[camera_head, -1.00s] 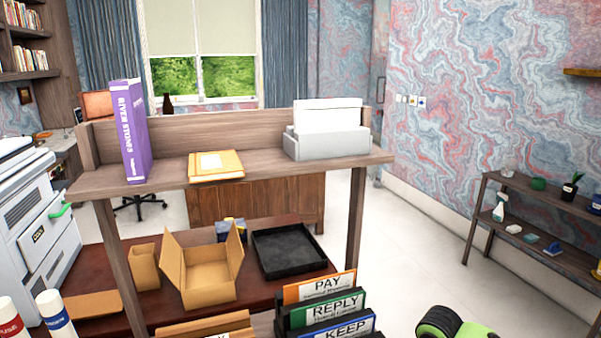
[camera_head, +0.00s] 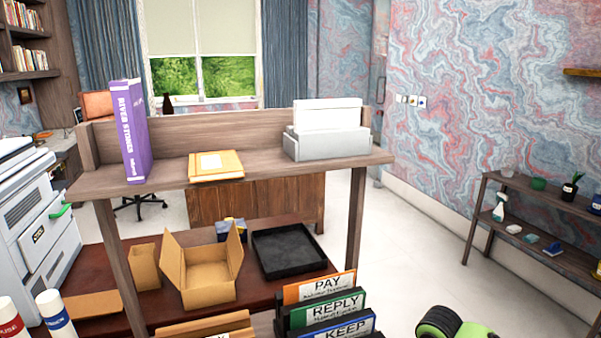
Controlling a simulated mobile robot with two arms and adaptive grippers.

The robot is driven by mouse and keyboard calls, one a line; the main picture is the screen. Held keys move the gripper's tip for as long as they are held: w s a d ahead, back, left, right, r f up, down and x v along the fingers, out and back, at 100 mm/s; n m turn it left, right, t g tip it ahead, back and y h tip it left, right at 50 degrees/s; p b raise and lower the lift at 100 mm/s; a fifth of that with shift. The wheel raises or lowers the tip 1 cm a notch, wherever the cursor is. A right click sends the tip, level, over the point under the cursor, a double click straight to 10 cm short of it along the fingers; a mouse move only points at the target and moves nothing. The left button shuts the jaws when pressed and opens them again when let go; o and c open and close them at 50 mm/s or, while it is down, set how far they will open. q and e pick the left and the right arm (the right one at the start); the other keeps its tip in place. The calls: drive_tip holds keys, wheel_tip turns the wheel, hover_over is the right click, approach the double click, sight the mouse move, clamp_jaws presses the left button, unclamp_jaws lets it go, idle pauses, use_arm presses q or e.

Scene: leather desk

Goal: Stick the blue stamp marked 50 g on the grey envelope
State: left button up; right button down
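I see no blue stamp marked 50 g and no grey envelope that I can make out. A grey holder (camera_head: 327,146) with white sheets or envelopes standing in it is on the upper shelf at the right. A tan padded envelope or folder stack (camera_head: 216,166) lies on the shelf left of it. Neither of my grippers is in view.
A purple book (camera_head: 130,130) stands on the wooden shelf (camera_head: 270,165). Below are an open cardboard box (camera_head: 210,290), a black tray (camera_head: 290,250) and file folders marked PAY, REPLY, KEEP (camera_head: 335,305). A green and black object (camera_head: 450,323) shows at the bottom edge. Open floor lies right.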

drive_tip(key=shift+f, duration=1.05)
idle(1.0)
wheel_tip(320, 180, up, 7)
drive_tip(key=p, duration=0.8)
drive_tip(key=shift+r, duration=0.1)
idle(0.3)
